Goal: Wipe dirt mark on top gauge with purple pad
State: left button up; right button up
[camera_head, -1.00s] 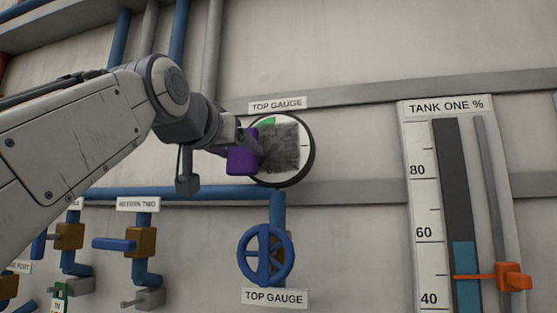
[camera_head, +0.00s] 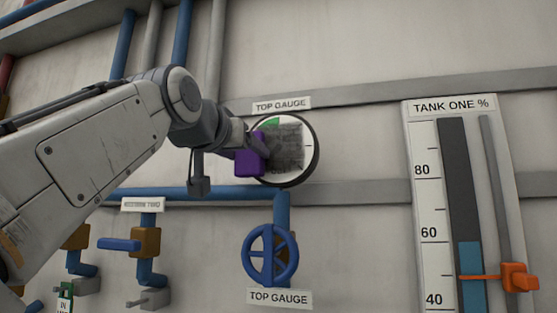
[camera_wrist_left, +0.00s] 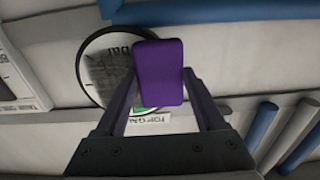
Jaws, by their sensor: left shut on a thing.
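The purple pad (camera_head: 248,160) is held by my left gripper (camera_head: 258,150) just in front of the left part of the top gauge. It also shows between the two fingers in the left wrist view (camera_wrist_left: 160,72). The top gauge (camera_head: 313,147) is a round white dial with a dark rim. A dark grey dirt mark (camera_head: 287,145) covers much of its face, with a green patch at upper left. I cannot tell whether the pad touches the dial. The gauge also shows behind the pad in the left wrist view (camera_wrist_left: 92,88). My right gripper is not in view.
A "TOP GAUGE" label (camera_head: 282,104) is above the dial. A blue valve wheel (camera_head: 270,254) is below it. A blue pipe (camera_head: 215,193) runs under the gauge. The tank one scale (camera_head: 425,200) with an orange pointer (camera_head: 515,278) stands at the right.

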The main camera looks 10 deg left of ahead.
aim_at(306, 139)
pick_arm(q)
jog(key=shift+w, duration=0.4)
jog(key=shift+s+d, duration=0.2)
jog(key=shift+d, duration=1.65)
jog(key=shift+d, duration=3.5)
jog(key=shift+r, duration=0.8)
jog(key=shift+a+r, duration=0.25)
jog(key=shift+a, duration=0.95)
jog(key=shift+a+r, duration=0.25)
jog(key=shift+a, duration=0.9)
jog(key=shift+a+r, duration=0.25)
jog(key=shift+a, duration=0.95)
jog(key=shift+d, duration=3.6)
